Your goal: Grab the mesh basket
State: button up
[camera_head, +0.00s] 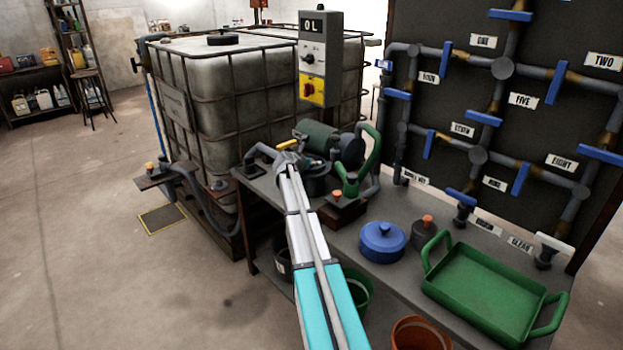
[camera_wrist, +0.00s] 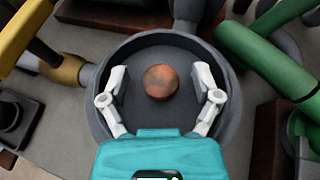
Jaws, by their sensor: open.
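I cannot make out mesh on anything in either view. In the wrist view my gripper (camera_wrist: 160,80) is open above a dark round vessel (camera_wrist: 98,112). A reddish-brown round piece (camera_wrist: 161,82) sits in the vessel's middle, between the two white fingers and apart from them. Whether it is a knob or a loose ball I cannot tell. In the head view a dark round vessel (camera_head: 318,184) stands on the grey bench beside the end of my arm. My arm hides part of this area, and the fingers are hard to make out there.
A green curved handle (camera_head: 369,165) and a green cylinder (camera_head: 317,136) stand close to the vessel. A blue lidded pot (camera_head: 383,241) and a green tray (camera_head: 486,285) are farther right on the bench (camera_head: 352,237). Caged tanks (camera_head: 215,85) are behind. The left floor is mostly clear.

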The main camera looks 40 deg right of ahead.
dwell(0.5)
grip_shut()
